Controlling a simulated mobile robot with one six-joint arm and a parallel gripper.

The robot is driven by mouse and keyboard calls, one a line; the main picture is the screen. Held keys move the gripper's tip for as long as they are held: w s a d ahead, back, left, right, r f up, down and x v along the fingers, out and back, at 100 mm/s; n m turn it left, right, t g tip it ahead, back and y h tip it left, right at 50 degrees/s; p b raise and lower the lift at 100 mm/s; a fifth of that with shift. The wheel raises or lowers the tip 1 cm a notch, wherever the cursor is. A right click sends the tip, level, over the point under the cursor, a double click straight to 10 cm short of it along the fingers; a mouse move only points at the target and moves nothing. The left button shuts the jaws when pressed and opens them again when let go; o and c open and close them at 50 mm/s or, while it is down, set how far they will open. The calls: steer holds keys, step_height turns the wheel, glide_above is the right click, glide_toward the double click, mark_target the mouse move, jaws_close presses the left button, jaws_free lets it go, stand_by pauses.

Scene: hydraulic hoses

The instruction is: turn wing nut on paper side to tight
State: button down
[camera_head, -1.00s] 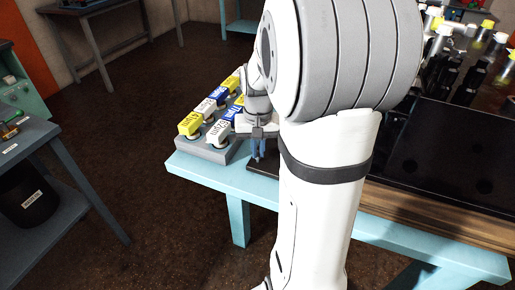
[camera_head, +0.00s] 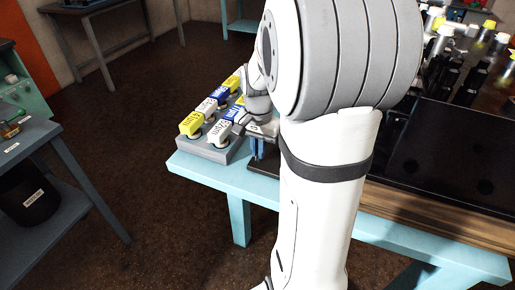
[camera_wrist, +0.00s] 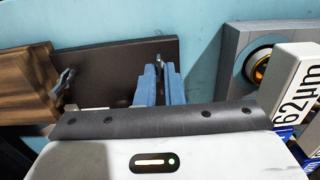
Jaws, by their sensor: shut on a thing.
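My gripper (camera_wrist: 160,72) shows its two blue fingers in the wrist view, pointing at a dark flat board (camera_wrist: 110,60). They are shut on a small metallic wing nut (camera_wrist: 159,60) near the board's right end, mostly hidden between the fingertips. A second wing nut (camera_wrist: 64,82) stands apart to the left, near the wooden block. In the head view my gripper (camera_head: 258,149) is low over the left end of the board, beside the row of blocks. The nut is hidden there. I cannot see a paper marking or how tight the nut is.
A grey base (camera_head: 207,151) with several yellow, white and blue labelled blocks stands close to my gripper. One white block (camera_wrist: 295,80) is near in the wrist view. A wooden piece (camera_wrist: 25,75) lies left. The turquoise table edge (camera_head: 200,172) is close.

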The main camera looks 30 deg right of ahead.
steer(key=shift+s+f, duration=0.2)
steer(key=c, duration=1.6)
jaws_free()
steer(key=shift+r, duration=0.1)
steer(key=shift+o, duration=0.2)
steer(key=shift+w, duration=0.1)
steer(key=shift+r, duration=0.55)
step_height(320, 180, up, 7)
steer(key=shift+f, duration=0.1)
